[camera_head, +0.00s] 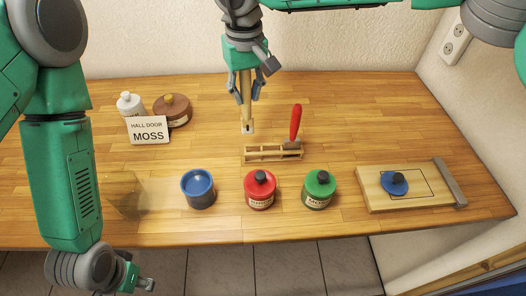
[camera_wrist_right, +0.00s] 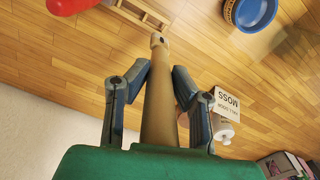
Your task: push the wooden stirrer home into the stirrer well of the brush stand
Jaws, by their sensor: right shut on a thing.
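My right gripper (camera_head: 246,95) is shut on the wooden stirrer (camera_head: 246,82), which points down toward the table. The stirrer also shows in the right wrist view (camera_wrist_right: 158,100), between the two fingers (camera_wrist_right: 160,70). Its pale lower end has a dark spot and appears just behind and left of the brush stand (camera_head: 258,155), not inside it. The stand is a low wooden frame with several openings; part of it shows in the wrist view (camera_wrist_right: 145,14). Which opening is the stirrer well I cannot tell. My left gripper (camera_head: 140,284) is low at the left, away from the stand; its jaws are unclear.
A red-handled brush (camera_head: 296,122) stands at the stand's right end. In front are a blue cup (camera_head: 198,188), a red jar (camera_head: 259,190) and a green jar (camera_head: 319,189). A MOSS card (camera_head: 149,130) stands left; a board with a blue lid (camera_head: 394,183) lies right.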

